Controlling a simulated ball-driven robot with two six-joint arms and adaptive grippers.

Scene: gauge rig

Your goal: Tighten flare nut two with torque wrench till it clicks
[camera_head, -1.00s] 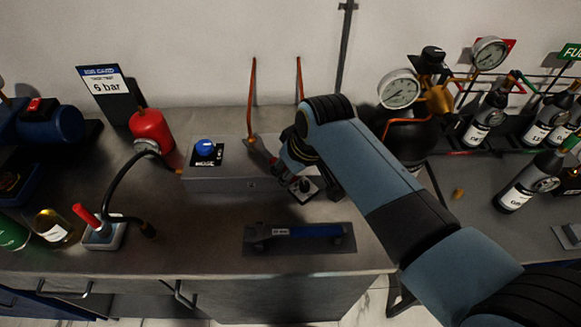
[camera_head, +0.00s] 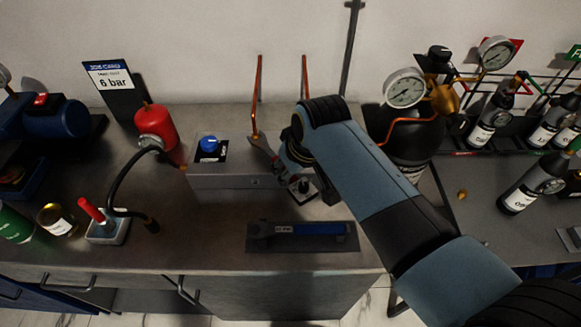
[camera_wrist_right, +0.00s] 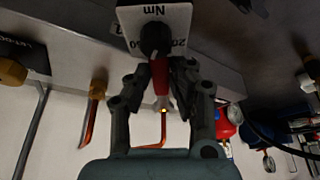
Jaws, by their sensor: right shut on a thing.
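The torque wrench (camera_head: 318,230), with a blue handle, lies on a dark mat (camera_head: 350,243) at the bench's front. My right gripper (camera_head: 300,183) is over a small dial plate right of the grey block. In the right wrist view its fingers (camera_wrist_right: 163,92) are shut on the red part of a knob (camera_wrist_right: 159,72), in front of a white "Nm" dial plate (camera_wrist_right: 178,14). Two copper pipes (camera_head: 258,90) (camera_head: 305,78) rise behind the block. A brass-coloured nut (camera_wrist_right: 98,88) shows on one pipe; which is nut two I cannot tell. My left gripper is out of view.
The grey block (camera_head: 232,181) carries a blue knob (camera_head: 209,144). A gauge (camera_head: 404,88) and bottles (camera_head: 490,125) stand right.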

